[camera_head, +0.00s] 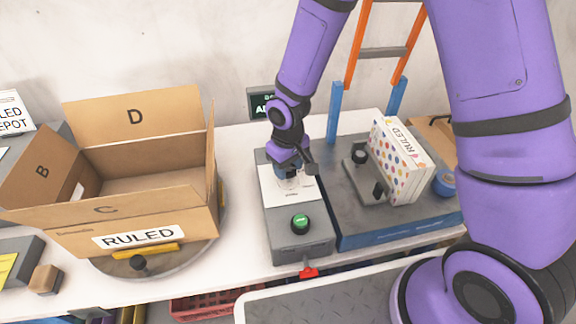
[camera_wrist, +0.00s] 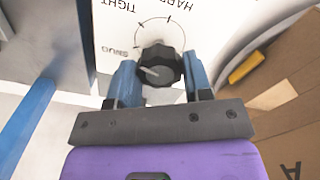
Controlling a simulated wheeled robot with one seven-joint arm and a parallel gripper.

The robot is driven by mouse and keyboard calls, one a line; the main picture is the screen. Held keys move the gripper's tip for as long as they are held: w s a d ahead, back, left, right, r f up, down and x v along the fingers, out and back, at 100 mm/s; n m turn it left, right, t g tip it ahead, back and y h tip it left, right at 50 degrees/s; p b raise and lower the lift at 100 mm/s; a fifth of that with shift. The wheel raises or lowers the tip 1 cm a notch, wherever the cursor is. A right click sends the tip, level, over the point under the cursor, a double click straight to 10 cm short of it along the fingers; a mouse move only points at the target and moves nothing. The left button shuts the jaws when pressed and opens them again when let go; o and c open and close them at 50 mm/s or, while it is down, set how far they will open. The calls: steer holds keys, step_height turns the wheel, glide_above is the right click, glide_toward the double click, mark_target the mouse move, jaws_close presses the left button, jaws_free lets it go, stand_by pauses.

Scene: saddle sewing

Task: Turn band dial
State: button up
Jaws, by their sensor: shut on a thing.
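The band dial (camera_wrist: 160,65) is a black ribbed knob with a pale pointer line, on a white panel (camera_wrist: 125,45) with printed words such as "TIGHT". My gripper (camera_wrist: 158,80) has its two blue fingers on either side of the knob and is shut on it. In the head view my gripper (camera_head: 290,172) reaches down onto the white panel of a grey control box (camera_head: 305,250) and mostly hides the dial. The pointer line slants toward the upper left in the wrist view.
A green button (camera_head: 300,223) sits at the front of the control box. An open cardboard box marked "RULED" (camera_head: 165,220) stands on a round turntable to the left. To the right, a dotted pack (camera_head: 400,160) stands on a blue-edged platform (camera_head: 400,232).

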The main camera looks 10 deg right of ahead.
mark_target(288, 168)
steer(key=n, duration=0.4)
steer(key=shift+n, duration=2.5)
steer(key=shift+w, duration=0.1)
steer(key=o, duration=0.9)
step_height(288, 168, up, 11)
steer(key=shift+f, duration=0.1)
